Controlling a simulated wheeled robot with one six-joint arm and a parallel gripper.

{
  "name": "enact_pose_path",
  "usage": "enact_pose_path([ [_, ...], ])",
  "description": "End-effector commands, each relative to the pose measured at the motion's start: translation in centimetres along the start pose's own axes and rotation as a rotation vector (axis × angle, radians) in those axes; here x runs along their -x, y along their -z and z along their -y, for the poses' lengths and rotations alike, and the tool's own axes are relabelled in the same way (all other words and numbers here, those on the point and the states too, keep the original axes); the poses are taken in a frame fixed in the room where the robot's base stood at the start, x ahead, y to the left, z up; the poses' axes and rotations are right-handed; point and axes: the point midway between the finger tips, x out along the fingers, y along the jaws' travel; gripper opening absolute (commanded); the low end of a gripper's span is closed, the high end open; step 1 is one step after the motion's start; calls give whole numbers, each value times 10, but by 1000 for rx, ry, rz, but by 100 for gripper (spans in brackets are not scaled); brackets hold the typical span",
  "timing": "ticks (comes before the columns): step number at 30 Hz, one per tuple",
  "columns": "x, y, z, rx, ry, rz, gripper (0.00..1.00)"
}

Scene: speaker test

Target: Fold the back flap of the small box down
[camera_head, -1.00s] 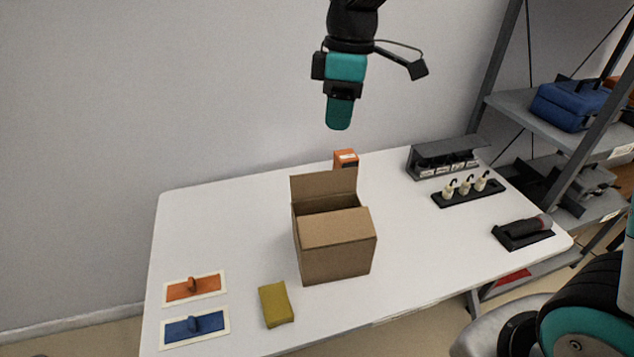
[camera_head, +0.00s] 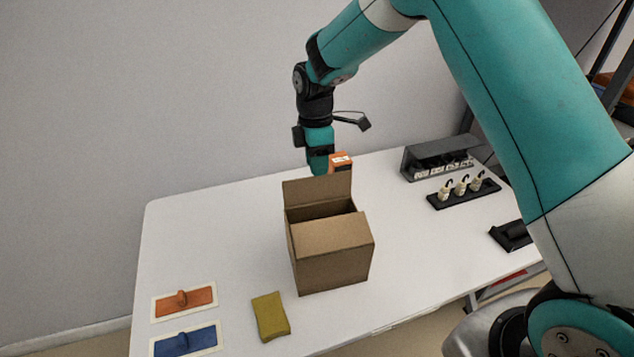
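The small brown cardboard box (camera_head: 335,266) stands on the white table. Its back flap (camera_head: 317,192) is upright along the far edge. Its front flap (camera_head: 329,233) lies over the front part of the opening, and a dark gap shows between the two. My gripper (camera_head: 319,166) points down just behind and above the back flap, near its top edge. Its fingertips are partly hidden, and I cannot tell whether they touch the flap or are open or shut.
An orange box (camera_head: 341,163) stands right beside my gripper, behind the cardboard box. A grey rack (camera_head: 437,157) and a black holder with pale bottles (camera_head: 463,193) stand at the right.

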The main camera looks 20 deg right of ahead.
Motion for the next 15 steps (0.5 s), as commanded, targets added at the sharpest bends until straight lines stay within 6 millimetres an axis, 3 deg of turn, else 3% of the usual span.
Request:
enact_pose_path([
  [6, -41, 0, 1, -1, 4, 1, 30],
  [15, -63, 0, 0, -1, 0, 0, 30],
])
